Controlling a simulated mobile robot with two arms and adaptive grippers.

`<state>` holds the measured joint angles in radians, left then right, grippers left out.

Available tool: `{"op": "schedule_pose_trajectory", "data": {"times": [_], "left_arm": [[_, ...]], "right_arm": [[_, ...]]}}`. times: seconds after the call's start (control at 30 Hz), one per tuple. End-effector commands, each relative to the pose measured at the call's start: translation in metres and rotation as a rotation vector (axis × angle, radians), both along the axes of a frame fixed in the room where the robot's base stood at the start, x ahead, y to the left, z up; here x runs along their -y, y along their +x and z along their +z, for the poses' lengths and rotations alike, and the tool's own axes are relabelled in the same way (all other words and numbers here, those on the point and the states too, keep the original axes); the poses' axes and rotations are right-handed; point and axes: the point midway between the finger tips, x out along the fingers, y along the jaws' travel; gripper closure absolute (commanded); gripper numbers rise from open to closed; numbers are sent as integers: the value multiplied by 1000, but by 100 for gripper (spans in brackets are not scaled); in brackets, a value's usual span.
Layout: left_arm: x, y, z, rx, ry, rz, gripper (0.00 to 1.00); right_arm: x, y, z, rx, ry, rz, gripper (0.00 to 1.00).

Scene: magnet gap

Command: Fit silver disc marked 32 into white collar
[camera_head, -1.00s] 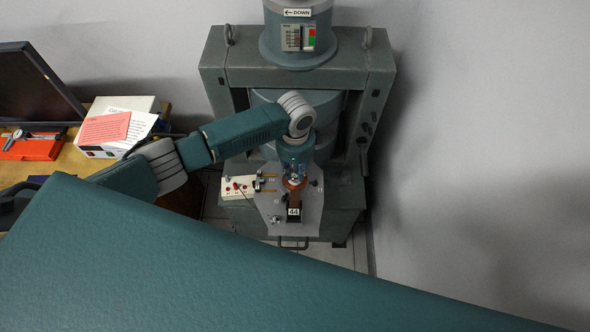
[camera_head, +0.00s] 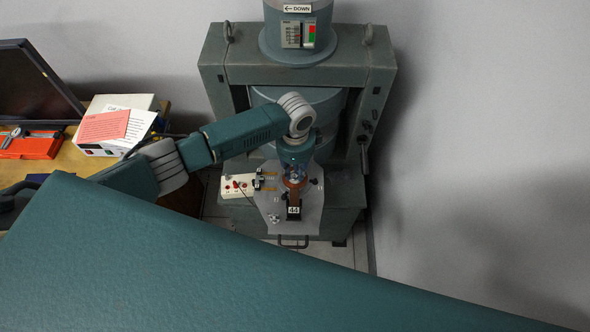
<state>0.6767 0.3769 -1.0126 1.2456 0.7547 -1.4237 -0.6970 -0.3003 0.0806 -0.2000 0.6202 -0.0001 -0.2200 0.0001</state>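My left gripper (camera_head: 295,177) points down over the small platform in front of the press-like machine. It is small and dark here, and I cannot tell whether it is open or shut, or whether it holds anything. A copper-coloured round part (camera_head: 294,185) shows just under and around its tips. I cannot make out the silver disc marked 32 or the white collar; the gripper and wrist cover that spot. My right gripper is not in view.
The grey machine frame (camera_head: 377,95) stands behind. A desk (camera_head: 70,160) is at left. A large teal part of mine fills the foreground.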

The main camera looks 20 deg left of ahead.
Motion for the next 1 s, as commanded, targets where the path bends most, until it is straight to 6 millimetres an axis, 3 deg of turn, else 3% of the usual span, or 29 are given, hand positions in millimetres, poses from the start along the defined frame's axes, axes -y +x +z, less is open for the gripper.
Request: {"op": "schedule_pose_trajectory", "data": {"times": [0.1,0.47,1.0], "left_arm": [[0,0,0,0,0,0,56],[0,0,6,1,-1,0,56],[1,0,105,2,-1,0,56]], "right_arm": [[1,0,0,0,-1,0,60],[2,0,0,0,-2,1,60],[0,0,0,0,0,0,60]]}}
